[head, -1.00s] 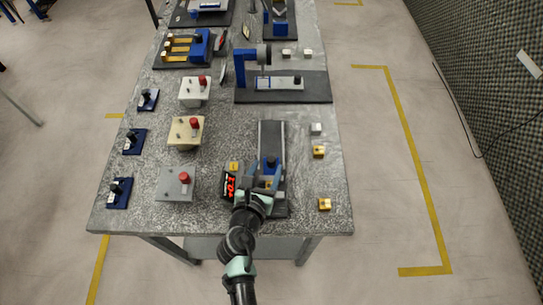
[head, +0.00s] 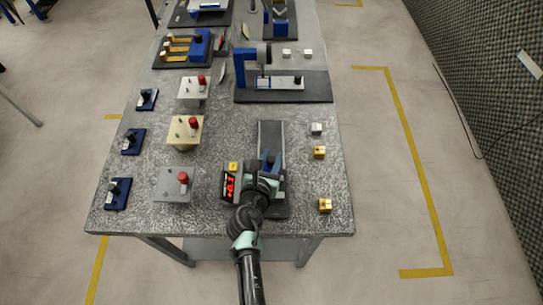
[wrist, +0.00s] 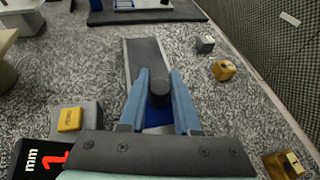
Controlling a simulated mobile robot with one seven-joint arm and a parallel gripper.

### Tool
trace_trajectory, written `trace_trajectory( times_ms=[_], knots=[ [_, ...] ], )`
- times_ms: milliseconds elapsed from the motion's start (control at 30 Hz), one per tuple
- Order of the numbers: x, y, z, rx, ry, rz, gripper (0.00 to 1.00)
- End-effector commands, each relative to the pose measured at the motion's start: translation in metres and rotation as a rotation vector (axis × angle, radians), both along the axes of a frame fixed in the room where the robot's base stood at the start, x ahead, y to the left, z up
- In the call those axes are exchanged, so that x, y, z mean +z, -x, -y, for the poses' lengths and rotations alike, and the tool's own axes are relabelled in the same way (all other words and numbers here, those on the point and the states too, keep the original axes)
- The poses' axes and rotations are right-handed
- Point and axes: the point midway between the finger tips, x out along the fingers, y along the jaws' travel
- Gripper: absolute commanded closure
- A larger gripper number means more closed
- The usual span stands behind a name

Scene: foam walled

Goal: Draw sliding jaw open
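The vise-like fixture with the sliding jaw lies near the front of the table, its dark grey bed (head: 271,135) running away from me. In the wrist view the bed (wrist: 145,58) extends ahead of my gripper. A black round knob (wrist: 160,92) stands above a blue part of the fixture (wrist: 158,117), which is probably the jaw. My gripper (wrist: 160,88) points down at it, with one blue-grey finger on each side of the knob. Little or no gap shows, and I cannot tell whether the fingers press on it. In the head view my gripper (head: 270,163) hides most of the jaw.
A display with red digits (head: 230,186) stands close left of my gripper, with a yellow button (wrist: 69,119). Yellow blocks (head: 325,205) and a grey block (head: 317,128) lie to the right. A grey box with a red knob (head: 176,184) is at left.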

Motion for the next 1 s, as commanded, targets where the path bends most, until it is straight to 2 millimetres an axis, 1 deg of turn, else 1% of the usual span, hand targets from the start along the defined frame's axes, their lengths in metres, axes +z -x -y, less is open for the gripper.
trace_trajectory(
  times_ms=[33,100,1000],
  knots=[
    [-0.0001,0.0001,0.0000,0.000,0.000,0.000,0.91],
    [-0.0001,0.0001,0.0000,0.000,0.000,0.000,1.00],
    [-0.0001,0.0002,-0.0003,0.000,0.000,0.000,1.00]
  ],
)
